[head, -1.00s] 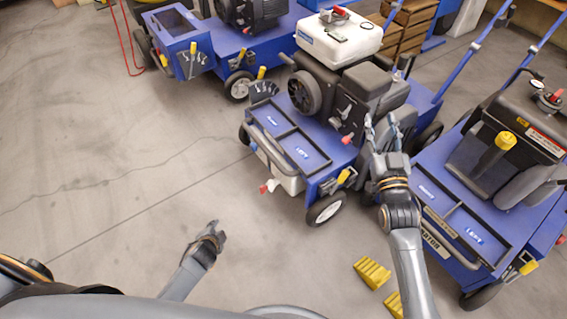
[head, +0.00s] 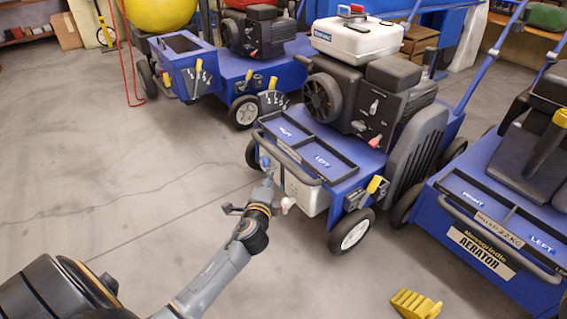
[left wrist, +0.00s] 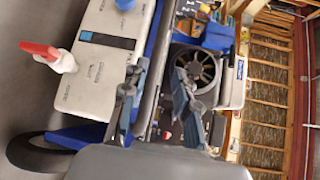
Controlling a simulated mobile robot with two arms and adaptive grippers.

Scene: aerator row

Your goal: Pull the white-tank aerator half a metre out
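The white-tank aerator (head: 330,140) is a blue wheeled machine in the middle of the head view, with a white tank (head: 357,38) on top and a dark handle bar (head: 290,158) across its front. My left gripper (head: 266,168) is at the left end of that bar, beside the white box (head: 305,192) under the deck. In the left wrist view my left gripper (left wrist: 158,80) has its two fingers apart, with the dark bar (left wrist: 153,60) running between them. The white box (left wrist: 95,70) with a red-handled tap shows to the left there. My right gripper is not in view.
Another blue aerator (head: 490,215) stands close on the right, and one with a yellow tank (head: 160,12) stands behind left. A yellow chock (head: 415,303) lies on the floor at front right. The concrete floor in front and to the left is clear.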

